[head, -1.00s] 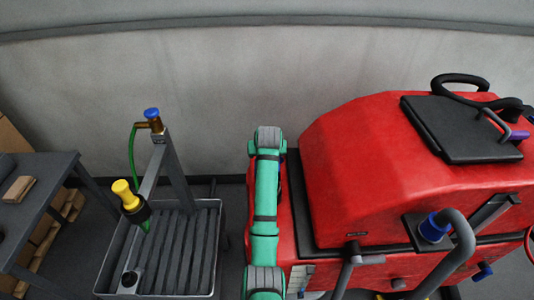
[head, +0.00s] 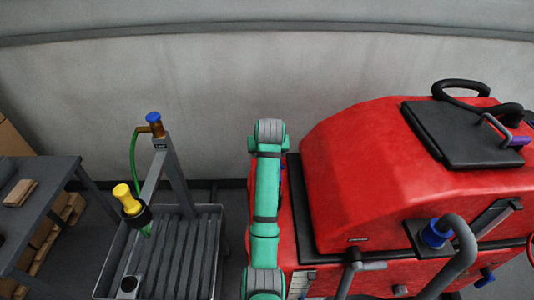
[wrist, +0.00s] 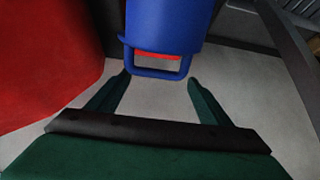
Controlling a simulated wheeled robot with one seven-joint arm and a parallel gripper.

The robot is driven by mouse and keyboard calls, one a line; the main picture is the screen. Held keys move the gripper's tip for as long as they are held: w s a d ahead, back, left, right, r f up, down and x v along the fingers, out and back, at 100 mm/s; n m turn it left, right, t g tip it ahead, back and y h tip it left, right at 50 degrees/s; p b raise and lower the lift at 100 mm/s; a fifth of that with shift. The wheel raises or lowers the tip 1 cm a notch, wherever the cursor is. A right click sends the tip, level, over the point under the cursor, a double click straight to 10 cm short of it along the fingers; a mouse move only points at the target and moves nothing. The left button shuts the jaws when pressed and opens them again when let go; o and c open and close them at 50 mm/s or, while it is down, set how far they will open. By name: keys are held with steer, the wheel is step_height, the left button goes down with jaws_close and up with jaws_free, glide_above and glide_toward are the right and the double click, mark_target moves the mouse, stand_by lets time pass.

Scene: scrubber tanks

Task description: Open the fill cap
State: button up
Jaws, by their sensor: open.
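In the wrist view, a blue cylindrical part (wrist: 164,25) with a blue loop handle (wrist: 153,73) at its lower end sits at the top centre. I take it for the fill cap, but cannot be sure. My gripper (wrist: 158,80) is open, its two dark green fingers apart on either side of the loop. I cannot tell whether they touch it. The red scrubber body (head: 390,180) stands at the right in the head view and at the left in the wrist view (wrist: 45,60). My gripper is hidden in the head view.
A blue collar with a grey hose (head: 436,234) is on the scrubber's side. A black lid (head: 460,130) lies on its top. A grey slatted sink stand (head: 108,265) with a yellow nozzle (head: 125,196) and blue-topped tap (head: 153,118) stands at the left, beside a dark table (head: 45,200).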

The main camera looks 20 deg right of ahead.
steer(key=shift+w+d+r+v, duration=0.1)
steer(key=shift+w+r+v, duration=0.05)
steer(key=shift+v, duration=0.8)
steer(key=shift+w+d+r+v, duration=0.1)
steer(key=shift+w+v, duration=0.1)
steer(key=shift+v, duration=0.75)
steer(key=shift+w+r+v, duration=0.15)
steer(key=shift+v, duration=0.85)
